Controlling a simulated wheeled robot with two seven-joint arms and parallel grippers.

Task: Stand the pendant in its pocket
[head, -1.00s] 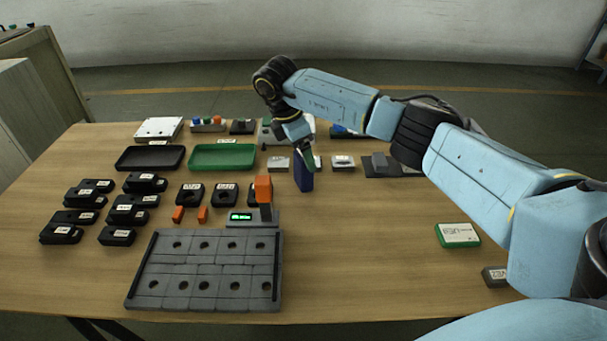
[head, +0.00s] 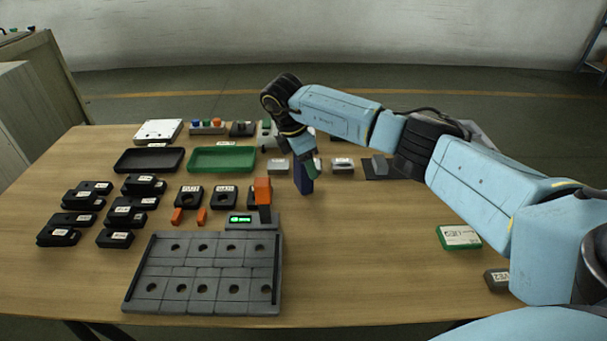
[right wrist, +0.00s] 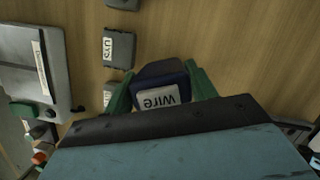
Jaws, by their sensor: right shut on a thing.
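A dark blue block (head: 303,182) with a white label reading "wire" stands near the middle of the table in the head view. My right gripper (head: 306,164) comes down on it from above. In the right wrist view its green fingers (right wrist: 160,92) are on both sides of the block (right wrist: 150,94) and shut on it. The block's lower end is at or near the table top; I cannot tell whether it touches. No pocket is clearly recognisable, and no label reads pendant. My left gripper is not in view.
A black tray (head: 149,160) and a green tray (head: 222,159) lie left of the block. A grey holed plate (head: 205,270) and an orange-topped post (head: 263,190) are nearer.

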